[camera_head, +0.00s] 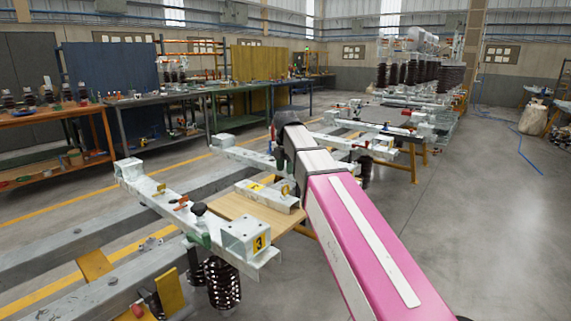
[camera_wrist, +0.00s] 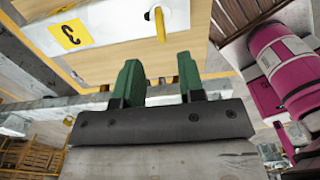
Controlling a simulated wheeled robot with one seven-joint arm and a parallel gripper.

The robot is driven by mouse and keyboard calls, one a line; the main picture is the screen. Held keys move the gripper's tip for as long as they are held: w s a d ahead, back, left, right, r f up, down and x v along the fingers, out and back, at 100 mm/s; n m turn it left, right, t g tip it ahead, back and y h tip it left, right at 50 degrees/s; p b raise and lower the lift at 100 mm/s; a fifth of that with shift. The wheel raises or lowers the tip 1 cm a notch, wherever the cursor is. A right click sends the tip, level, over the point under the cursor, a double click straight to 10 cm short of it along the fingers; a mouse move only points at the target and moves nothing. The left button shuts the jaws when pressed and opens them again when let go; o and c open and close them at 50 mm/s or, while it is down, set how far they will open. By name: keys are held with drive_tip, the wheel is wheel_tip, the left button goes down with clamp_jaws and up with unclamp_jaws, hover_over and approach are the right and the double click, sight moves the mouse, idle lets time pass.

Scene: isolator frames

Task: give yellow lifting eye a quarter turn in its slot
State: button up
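The yellow lifting eye (camera_wrist: 159,24) stands upright in a slot of a white block (camera_wrist: 105,22) in the wrist view. It shows edge-on as a thin yellow upright. In the head view a small yellow-brown piece (camera_head: 286,190), likely the same eye, stands on the white block (camera_head: 266,198) on a wooden board. My gripper (camera_wrist: 161,75) has two green fingers set wide apart with nothing between them. The eye lies just beyond the fingertips, about midway between them, apart from both. My gripper is not visible in the head view.
The wooden board (camera_head: 232,206) lies among pale steel frame beams (camera_head: 160,195). A white box with a yellow number label (camera_head: 246,236) stands on the nearer beam, above dark ribbed insulators (camera_head: 222,285). Workbenches (camera_head: 150,101) line the back left. Open floor (camera_head: 475,200) lies to the right.

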sight(285, 197)
wheel_tip(285, 197, down, 10)
drive_tip(key=shift+r, duration=0.1)
idle(0.4)
clamp_jaws()
idle(1.6)
